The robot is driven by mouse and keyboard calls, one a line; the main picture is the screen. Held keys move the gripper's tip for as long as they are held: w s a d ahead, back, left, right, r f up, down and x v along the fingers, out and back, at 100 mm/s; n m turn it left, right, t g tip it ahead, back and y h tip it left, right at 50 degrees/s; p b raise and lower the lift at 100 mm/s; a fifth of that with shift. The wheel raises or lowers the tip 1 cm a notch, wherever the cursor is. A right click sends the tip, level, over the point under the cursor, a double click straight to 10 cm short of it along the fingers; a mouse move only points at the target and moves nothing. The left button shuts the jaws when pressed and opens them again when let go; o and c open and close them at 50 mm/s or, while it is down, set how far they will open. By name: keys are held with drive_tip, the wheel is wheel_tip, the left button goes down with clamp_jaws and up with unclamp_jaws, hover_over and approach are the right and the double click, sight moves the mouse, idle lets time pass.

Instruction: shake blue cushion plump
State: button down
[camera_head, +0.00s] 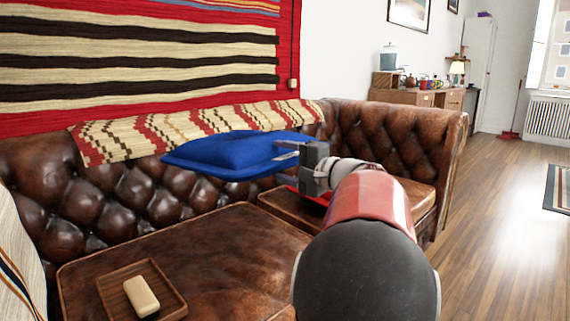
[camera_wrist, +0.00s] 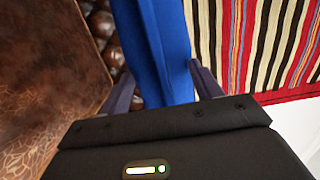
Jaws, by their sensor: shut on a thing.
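The blue cushion (camera_head: 232,154) is held in the air above the brown leather sofa, lying roughly flat with a slight tilt. My gripper (camera_head: 287,152) is shut on its right edge. In the wrist view the cushion (camera_wrist: 163,45) runs between the two fingers of my gripper (camera_wrist: 165,85). The far part of the cushion is outside the wrist view.
The leather sofa (camera_head: 170,235) lies below, with a patterned throw (camera_head: 190,128) over its back. A wooden tray (camera_head: 112,292) with a cream bar (camera_head: 141,296) sits on the front seat. Something red shows under my gripper. Open wooden floor (camera_head: 500,230) is at right.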

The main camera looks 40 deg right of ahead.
wheel_tip(320, 180, up, 8)
drive_tip(key=p, duration=0.4)
drive_tip(key=shift+f+p, duration=0.25)
drive_tip(key=shift+p, duration=0.1)
wheel_tip(320, 180, down, 8)
drive_tip(key=b, duration=0.4)
drive_tip(key=shift+r, duration=0.35)
drive_tip(key=shift+s, duration=0.1)
